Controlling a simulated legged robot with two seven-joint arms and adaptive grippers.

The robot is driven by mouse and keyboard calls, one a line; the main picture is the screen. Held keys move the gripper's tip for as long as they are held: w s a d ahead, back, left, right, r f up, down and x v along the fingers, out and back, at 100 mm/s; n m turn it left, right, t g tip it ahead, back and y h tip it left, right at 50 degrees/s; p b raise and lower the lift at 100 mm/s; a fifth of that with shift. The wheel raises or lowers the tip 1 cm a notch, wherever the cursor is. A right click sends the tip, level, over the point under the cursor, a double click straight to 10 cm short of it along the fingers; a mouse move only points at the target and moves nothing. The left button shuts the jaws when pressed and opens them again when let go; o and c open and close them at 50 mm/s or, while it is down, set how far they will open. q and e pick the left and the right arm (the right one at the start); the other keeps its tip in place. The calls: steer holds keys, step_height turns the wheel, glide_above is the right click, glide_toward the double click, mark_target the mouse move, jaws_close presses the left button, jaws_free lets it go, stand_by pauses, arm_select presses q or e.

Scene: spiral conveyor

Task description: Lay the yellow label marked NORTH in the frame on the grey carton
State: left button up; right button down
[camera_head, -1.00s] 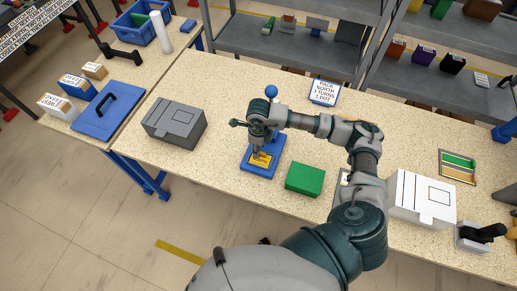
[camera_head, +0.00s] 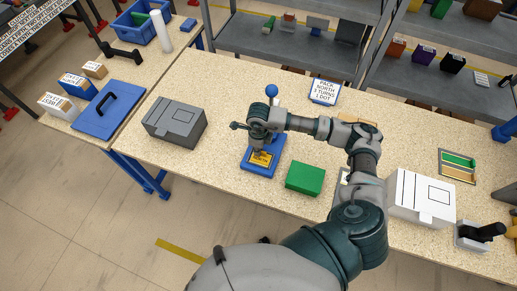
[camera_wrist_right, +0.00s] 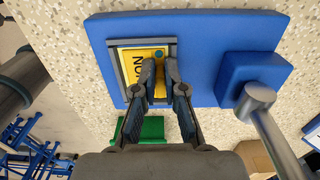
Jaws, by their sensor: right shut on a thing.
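The yellow label (camera_head: 261,160) lies in the dark holder of a blue stand in the middle of the table. The right wrist view shows it close up (camera_wrist_right: 134,62), with the letters "NO" visible and the rest hidden by fingers. My right gripper (camera_wrist_right: 162,72) points down over the label, its fingers close together and shut on it near a small blue dot. The grey carton (camera_head: 160,128) stands to the left, with a thin outlined frame (camera_head: 184,116) on its top, empty. My left gripper is not in view.
A white carton (camera_head: 407,200) and a sign (camera_head: 325,92) are farther off. Bare table lies between stand and grey carton.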

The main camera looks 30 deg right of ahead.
steer(key=shift+r, duration=0.1)
steer(key=shift+r+p, duration=0.6)
steer(key=shift+r, duration=0.4)
steer(key=shift+r+p, duration=1.05)
steer(key=shift+r, duration=1)
steer(key=shift+f, duration=0.1)
